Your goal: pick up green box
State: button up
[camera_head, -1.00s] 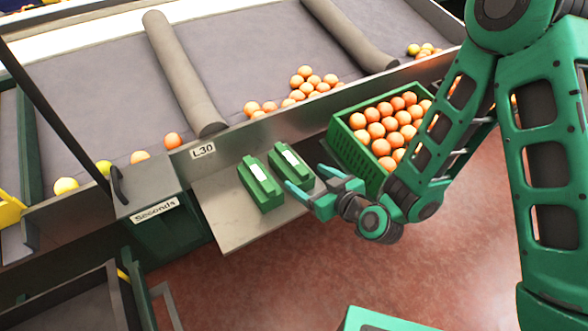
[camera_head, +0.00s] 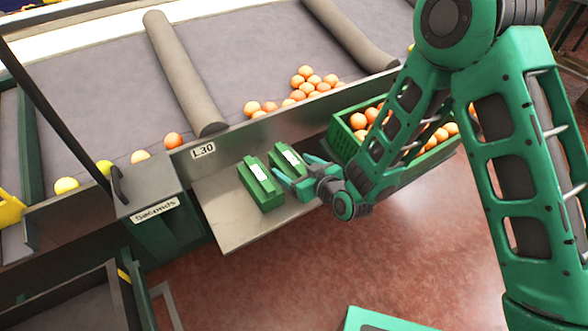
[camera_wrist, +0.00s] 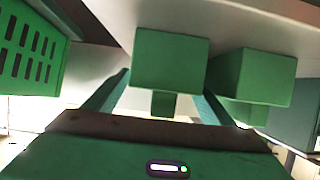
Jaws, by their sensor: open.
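Two green boxes with white labels stand side by side on a grey metal shelf (camera_head: 235,222). The left green box (camera_head: 261,184) is fully in view in the head view. The right green box (camera_head: 288,160) is partly hidden by my gripper. My gripper (camera_head: 294,172) is open and empty, its fingers pointing at the right box. In the wrist view, the right box (camera_wrist: 170,62) lies straight ahead, between the lines of my two open fingers (camera_wrist: 160,95). The left box (camera_wrist: 262,78) shows to its right there. I cannot tell whether the fingers reach around the box.
A green crate of oranges (camera_head: 345,142) stands right of the shelf, partly behind my arm; its slotted wall shows in the wrist view (camera_wrist: 30,50). A "Seconds" chute (camera_head: 155,212) borders the shelf at left. A metal conveyor wall (camera_head: 225,148) runs behind the boxes.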

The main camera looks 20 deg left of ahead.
jog(key=shift+x, duration=0.9)
jog(key=shift+s, duration=0.1)
jog(key=c, duration=1.4)
jog(key=shift+o, duration=0.2)
jog(key=shift+r, duration=0.1)
